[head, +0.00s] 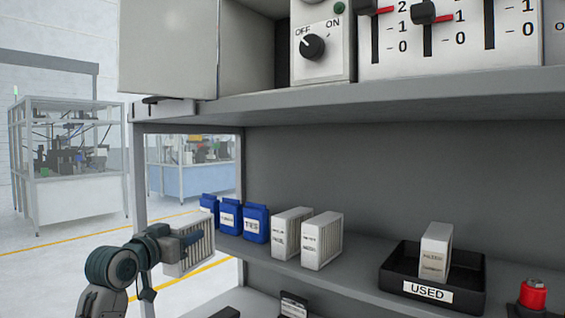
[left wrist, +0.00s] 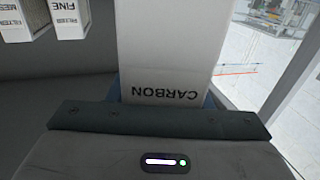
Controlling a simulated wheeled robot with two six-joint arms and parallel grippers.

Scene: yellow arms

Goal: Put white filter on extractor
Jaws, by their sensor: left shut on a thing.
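My left gripper (head: 188,238) is shut on a white filter (head: 196,256) with pleated sides. It holds the filter in the air in front of the left end of the lower shelf. In the left wrist view the filter (left wrist: 165,45) reads CARBON upside down, and blue finger edges show beside it. Two more white filters (head: 291,234) (head: 322,241) stand upright on the lower shelf. Another white filter (head: 436,250) stands in the black tray. I cannot tell which unit is the extractor. My right gripper is not in view.
Several blue packs (head: 256,223) stand at the shelf's left. The black tray (head: 468,297) is labelled USED. A red knob (head: 533,293) is at lower right. The upper shelf (head: 400,88) overhangs, carrying an OFF/ON dial panel (head: 322,50) and a slider panel (head: 455,40).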

